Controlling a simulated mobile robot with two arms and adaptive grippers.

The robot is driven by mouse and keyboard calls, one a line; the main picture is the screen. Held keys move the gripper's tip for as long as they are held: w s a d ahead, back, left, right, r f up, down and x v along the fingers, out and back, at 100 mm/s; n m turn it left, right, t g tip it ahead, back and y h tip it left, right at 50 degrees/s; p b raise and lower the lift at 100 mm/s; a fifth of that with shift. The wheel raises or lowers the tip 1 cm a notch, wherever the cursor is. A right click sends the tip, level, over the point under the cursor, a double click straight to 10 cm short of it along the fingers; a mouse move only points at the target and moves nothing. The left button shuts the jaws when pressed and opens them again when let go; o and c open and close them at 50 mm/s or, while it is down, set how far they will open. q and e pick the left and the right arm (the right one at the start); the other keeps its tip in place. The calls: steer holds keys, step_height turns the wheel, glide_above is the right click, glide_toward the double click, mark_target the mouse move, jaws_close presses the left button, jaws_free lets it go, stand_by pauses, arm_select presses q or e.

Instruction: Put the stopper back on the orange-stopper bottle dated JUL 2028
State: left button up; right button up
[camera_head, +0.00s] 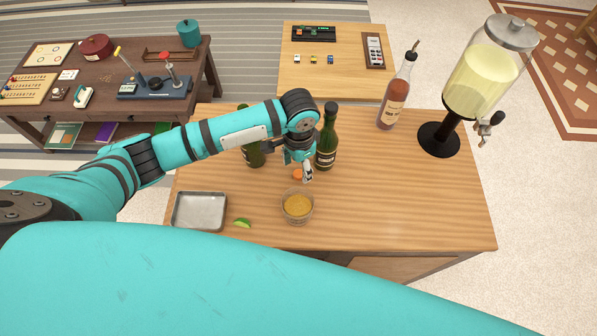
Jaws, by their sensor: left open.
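A small orange piece (297,174), which looks like the stopper, shows just beside and below my left gripper (306,176). The gripper hangs from the arm coming in from the left, points down and is open; I cannot tell whether it touches the piece. A dark green bottle (327,144) stands upright just right of the gripper, with a dark top. Another green bottle (252,153) stands to the left, partly hidden behind my left arm. No date on the labels is readable, so I cannot tell which bottle is JUL 2028. My right gripper is not in view.
On the wooden counter (430,205) are a glass bowl of brown contents (298,207), a lime wedge (243,223) and a metal tray (200,211). A pink bottle with pourer (394,98) and a drink dispenser (483,80) stand right. The counter's right front is clear.

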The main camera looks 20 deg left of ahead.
mark_target(299, 173)
arm_select(q)
steer(key=shift+w+a+f, duration=0.1)
steer(key=shift+w+f, duration=0.05)
steer(key=shift+f, duration=1.55)
steer(key=c, duration=0.8)
